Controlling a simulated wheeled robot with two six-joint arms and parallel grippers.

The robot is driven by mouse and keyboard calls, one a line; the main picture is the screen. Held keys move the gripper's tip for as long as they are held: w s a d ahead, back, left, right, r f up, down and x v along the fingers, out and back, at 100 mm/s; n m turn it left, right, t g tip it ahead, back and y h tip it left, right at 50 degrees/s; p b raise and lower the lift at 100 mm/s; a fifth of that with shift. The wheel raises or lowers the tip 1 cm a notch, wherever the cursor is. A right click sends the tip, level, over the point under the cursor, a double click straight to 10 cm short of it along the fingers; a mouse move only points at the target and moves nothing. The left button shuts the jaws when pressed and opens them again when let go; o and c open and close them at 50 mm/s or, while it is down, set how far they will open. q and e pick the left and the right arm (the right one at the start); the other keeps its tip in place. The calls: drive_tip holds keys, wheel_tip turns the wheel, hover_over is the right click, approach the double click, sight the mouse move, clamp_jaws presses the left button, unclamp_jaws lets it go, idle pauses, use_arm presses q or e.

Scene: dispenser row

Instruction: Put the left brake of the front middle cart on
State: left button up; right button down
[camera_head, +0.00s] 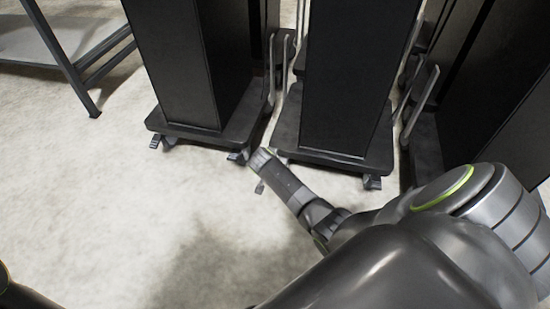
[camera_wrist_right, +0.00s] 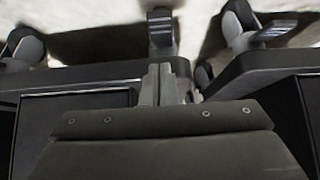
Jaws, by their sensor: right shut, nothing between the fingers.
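The front middle cart (camera_head: 345,80) is a tall dark cabinet on a flat wheeled base. In the right wrist view a grey ribbed pedal (camera_wrist_right: 162,30) lies beyond the fingertips, apparently the same one. My right gripper (camera_wrist_right: 165,84) is shut and empty, beside the base edge, with a small gap to the pedal in the picture. Whether the pedal is up or down cannot be told. My left gripper is out of view.
A left cart (camera_head: 190,65) stands close by, its right front caster (camera_head: 238,158) near my gripper. The middle cart's right front caster (camera_head: 372,182) is behind my arm's reach line. A right cart (camera_head: 495,90) and a table (camera_head: 65,45) flank the row. The floor in front is clear.

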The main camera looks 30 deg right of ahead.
drive_tip(key=p+v, duration=0.2)
drive_tip(key=v, duration=0.4)
drive_tip(key=shift+w+p, duration=0.1)
drive_tip(key=shift+p, duration=0.25)
